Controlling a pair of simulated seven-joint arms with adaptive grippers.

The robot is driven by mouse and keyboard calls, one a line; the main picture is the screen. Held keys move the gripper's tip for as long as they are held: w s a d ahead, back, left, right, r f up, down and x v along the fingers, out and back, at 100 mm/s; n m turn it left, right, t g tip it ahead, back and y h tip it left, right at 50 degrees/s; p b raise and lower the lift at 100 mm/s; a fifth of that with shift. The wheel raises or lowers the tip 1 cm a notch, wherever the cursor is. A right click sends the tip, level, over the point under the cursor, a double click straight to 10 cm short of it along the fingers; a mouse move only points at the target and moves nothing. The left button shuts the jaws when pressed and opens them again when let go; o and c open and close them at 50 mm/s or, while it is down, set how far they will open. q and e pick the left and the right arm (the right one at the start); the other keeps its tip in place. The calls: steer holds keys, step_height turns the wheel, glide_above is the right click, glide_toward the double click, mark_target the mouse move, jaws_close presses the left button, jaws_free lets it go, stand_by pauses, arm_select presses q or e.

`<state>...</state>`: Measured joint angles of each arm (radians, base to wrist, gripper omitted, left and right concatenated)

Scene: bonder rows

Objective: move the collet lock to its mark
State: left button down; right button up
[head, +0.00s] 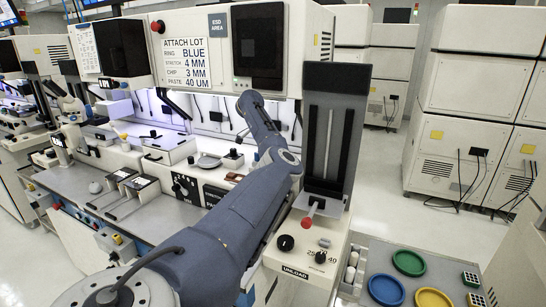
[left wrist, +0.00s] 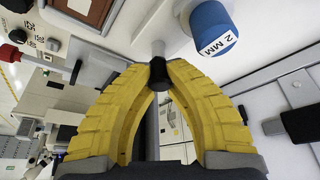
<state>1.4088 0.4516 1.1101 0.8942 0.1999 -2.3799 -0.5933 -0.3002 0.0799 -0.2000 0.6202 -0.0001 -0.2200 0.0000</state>
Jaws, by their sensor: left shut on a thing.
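In the left wrist view my left gripper (left wrist: 158,78) has its two ridged yellow fingers closed at the tips on a small black-ended grey peg (left wrist: 158,48), which I take to be the collet lock. The fingertips cover part of its black end. The peg stands out from a pale machine face. I cannot make out a mark for it. In the head view my left arm reaches up to the bonder bench, and its gripper and the peg are hidden. My right gripper is in neither view.
A blue knob labelled 2 MM (left wrist: 212,28) sits close to the right of the peg. Another dark knob (left wrist: 300,125) is at the far right. A sign (head: 185,62) hangs on the machine. Coloured rings (head: 408,263) lie on a table at lower right.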

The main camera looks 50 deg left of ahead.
arm_select(q)
steer(key=shift+w+d+r, duration=0.1)
steer(key=shift+w, duration=0.05)
steer(key=c, duration=1.2)
jaws_free()
steer(key=v, duration=1.2)
